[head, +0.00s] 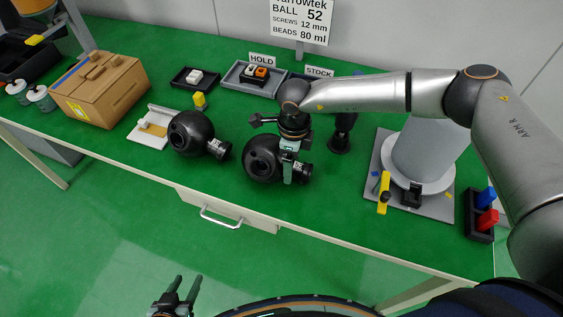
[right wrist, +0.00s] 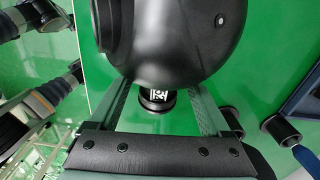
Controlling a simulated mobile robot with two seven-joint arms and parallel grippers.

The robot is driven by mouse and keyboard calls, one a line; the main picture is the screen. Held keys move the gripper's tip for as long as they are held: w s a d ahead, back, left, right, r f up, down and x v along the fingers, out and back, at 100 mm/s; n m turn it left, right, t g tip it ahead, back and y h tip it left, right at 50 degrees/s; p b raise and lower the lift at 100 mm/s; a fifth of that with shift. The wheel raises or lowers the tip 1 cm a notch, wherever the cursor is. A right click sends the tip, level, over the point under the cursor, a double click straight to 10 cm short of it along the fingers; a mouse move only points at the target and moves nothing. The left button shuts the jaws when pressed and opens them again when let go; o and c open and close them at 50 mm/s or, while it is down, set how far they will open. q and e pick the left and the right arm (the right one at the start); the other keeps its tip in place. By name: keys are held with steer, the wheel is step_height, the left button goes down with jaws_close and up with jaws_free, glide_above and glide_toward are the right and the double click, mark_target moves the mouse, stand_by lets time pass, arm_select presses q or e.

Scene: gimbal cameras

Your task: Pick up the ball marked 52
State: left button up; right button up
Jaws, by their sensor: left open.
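Two black gimbal ball cameras stand on the green table. The left ball (head: 192,133) has a short stem with a white tag at its right, too small to read. The other ball (head: 262,160) has a similar stem; it fills the top of the right wrist view (right wrist: 180,35), its tag not clearly legible. My right gripper (head: 289,172) is down at this ball, its fingers well apart on either side of the stem. The ball hides their tips, so I cannot tell whether they press on it. My left gripper (head: 180,291) is open and empty, in front of the table.
A sign (head: 302,18) reads BALL 52. Trays labelled HOLD (head: 238,87) and STOCK stand at the back. The table's front edge before the balls is clear.

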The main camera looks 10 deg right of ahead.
jaws_close()
stand_by(0.4)
steer(key=shift+r, duration=0.1)
